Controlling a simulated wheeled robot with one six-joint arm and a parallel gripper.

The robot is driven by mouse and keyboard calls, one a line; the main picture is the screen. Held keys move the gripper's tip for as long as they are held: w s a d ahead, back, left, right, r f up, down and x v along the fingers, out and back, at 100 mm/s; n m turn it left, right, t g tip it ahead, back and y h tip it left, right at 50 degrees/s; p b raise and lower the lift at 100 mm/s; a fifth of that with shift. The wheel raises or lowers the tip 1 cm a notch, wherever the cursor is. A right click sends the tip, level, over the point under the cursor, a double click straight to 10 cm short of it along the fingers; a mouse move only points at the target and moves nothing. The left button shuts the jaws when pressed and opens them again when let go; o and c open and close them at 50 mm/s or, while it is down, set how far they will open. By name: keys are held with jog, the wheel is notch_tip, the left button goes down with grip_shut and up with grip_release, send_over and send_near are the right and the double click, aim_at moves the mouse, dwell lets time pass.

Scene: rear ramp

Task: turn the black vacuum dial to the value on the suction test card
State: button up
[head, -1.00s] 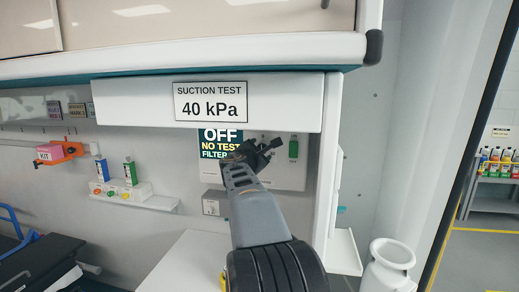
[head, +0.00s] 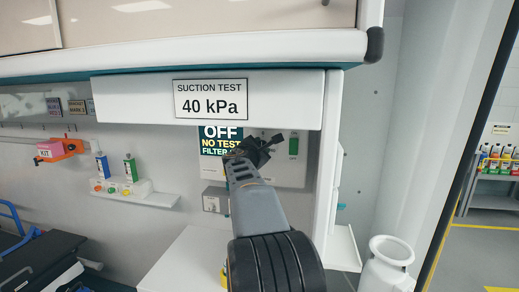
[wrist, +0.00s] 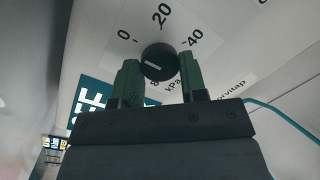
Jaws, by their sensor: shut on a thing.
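The suction test card (head: 211,99) on the white overhead panel reads 40 kPa. The black vacuum dial (wrist: 160,62) shows in the wrist view, on a white face marked 0, 20 and 40 kPa, with 40 on its right side. A short white mark shows on the left part of the dial; it is not beside the 40. The green fingers of my gripper (wrist: 161,78) stand on either side of the dial and are shut on it. In the head view my gripper (head: 262,147) hides the dial.
A dark sign (head: 219,140) reading OFF, NO TEST, FILTER is behind my gripper. A green item (head: 293,146) is on the panel to its right. A shelf (head: 150,199) with bottles is at left, and a white can (head: 387,264) stands at lower right.

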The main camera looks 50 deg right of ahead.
jog(key=shift+f+m, duration=0.1)
jog(key=shift+m, duration=0.2)
jog(key=shift+c, duration=0.2)
jog(key=m+y+b, duration=0.1)
jog(key=m+b, duration=0.4)
jog(key=m, duration=0.2)
jog(key=m+b, duration=0.1)
jog(key=m, duration=0.2)
jog(key=shift+y+b, duration=0.3)
jog(key=shift+b, duration=0.05)
jog(key=m+t+b, duration=0.1)
jog(key=m+b, duration=0.1)
jog(key=m, duration=0.3)
jog(key=m+t+y+b, duration=0.1)
jog(key=m+b, duration=0.2)
jog(key=m, duration=0.2)
jog(key=shift+s+d+m, duration=0.15)
jog(key=shift+m, duration=0.25)
jog(key=shift+r+m, duration=0.2)
jog(key=shift+m, duration=0.1)
